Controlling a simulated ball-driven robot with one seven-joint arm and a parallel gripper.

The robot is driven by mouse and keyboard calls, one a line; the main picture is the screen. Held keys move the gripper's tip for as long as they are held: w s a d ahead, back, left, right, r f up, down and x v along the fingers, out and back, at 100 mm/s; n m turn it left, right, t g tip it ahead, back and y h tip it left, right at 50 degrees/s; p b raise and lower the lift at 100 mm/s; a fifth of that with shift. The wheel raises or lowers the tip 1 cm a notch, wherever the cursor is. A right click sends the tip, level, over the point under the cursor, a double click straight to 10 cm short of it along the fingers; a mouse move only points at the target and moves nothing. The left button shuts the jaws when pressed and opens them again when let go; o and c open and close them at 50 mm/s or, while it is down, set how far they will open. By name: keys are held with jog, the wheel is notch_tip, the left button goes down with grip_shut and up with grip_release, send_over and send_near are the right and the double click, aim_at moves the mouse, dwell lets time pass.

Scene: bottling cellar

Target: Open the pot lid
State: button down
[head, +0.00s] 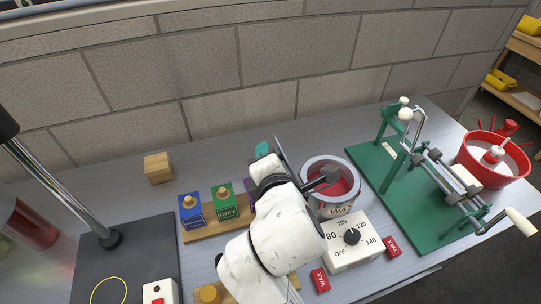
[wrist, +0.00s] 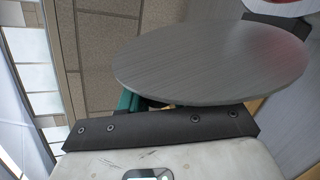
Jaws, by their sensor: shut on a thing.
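The pot (head: 318,204) is a light grey round vessel with red wax inside, its mouth uncovered in the head view. The grey lid (head: 284,153) stands steeply tilted, nearly edge-on, at the pot's left side. In the wrist view the lid (wrist: 210,62) is a broad grey disc close in front of my gripper, with a reddish sheen at its right. My gripper (head: 273,182) is shut on the lid at the pot's left. Its fingertips and the exact grip point are hidden. A dark piece reaches over the pot's mouth; I cannot tell what it belongs to.
A white dial box (head: 345,255) stands in front of the pot, with red wax blocks (head: 320,280) nearby. A green-based hand-cranked stand (head: 410,205) is at right, beside a red tub (head: 510,170). Blue (head: 192,211) and green (head: 224,203) boxes are left. The back-left bench is mostly clear.

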jog(key=shift+s+a+f, duration=0.1)
jog(key=shift+a+f, duration=0.05)
jog(key=shift+a, duration=0.1)
jog(key=c, duration=0.9)
grip_release()
jog(key=shift+a, duration=0.1)
jog(key=shift+o, duration=0.2)
jog(key=shift+s, duration=0.2)
jog(key=v, duration=1)
jog(key=shift+b, duration=0.4)
jog(key=shift+s, duration=0.1)
